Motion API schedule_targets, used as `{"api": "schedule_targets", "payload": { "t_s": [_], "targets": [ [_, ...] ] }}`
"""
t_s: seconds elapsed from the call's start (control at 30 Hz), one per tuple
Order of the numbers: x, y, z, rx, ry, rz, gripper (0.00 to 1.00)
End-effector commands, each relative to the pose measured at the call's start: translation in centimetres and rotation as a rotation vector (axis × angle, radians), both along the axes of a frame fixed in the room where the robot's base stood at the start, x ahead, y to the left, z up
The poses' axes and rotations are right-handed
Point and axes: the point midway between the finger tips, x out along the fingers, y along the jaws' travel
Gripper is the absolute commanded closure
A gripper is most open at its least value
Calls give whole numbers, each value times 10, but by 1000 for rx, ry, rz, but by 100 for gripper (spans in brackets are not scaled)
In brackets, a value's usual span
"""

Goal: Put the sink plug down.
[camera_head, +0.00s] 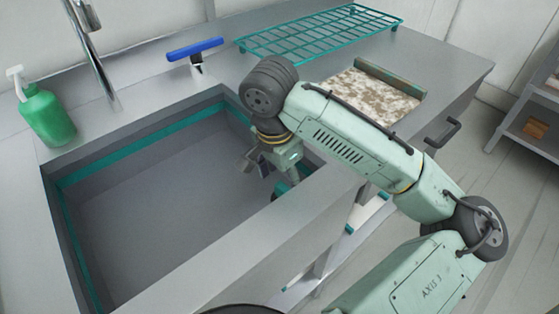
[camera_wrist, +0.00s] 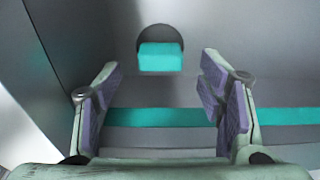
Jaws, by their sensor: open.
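The sink plug (camera_wrist: 160,57) shows in the wrist view as a teal block in front of a dark round shape, against a grey sink surface. Whether the dark round is part of the plug or a hole, I cannot tell. My gripper (camera_head: 268,172) reaches down into the right end of the sink (camera_head: 170,190) in the head view. Its two fingers also show in the wrist view (camera_wrist: 161,82), spread wide with clear space between them. The plug lies beyond the fingertips, between their lines and apart from them. In the head view, a teal bit (camera_head: 282,187) beside the fingers may be the plug; my gripper partly hides that spot.
A green soap bottle (camera_head: 48,118) stands left of the sink, near the faucet (camera_head: 98,60). A blue-handled squeegee (camera_head: 195,52) and a teal wire rack (camera_head: 320,32) are behind. The sink's left part is clear.

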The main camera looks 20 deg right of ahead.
Motion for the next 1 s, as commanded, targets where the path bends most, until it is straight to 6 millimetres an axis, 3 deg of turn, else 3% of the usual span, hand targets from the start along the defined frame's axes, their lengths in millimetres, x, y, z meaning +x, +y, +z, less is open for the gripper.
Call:
{"api": "schedule_targets", "payload": {
  "t_s": [0.1, 0.33, 1.0],
  "targets": [
    [-1, 2, 26, -5, -2, 1, 37],
    [-3, 6, 56, -1, 0, 1, 37],
    [-4, 7, 62, 1, 0, 1, 37]
  ]
}}
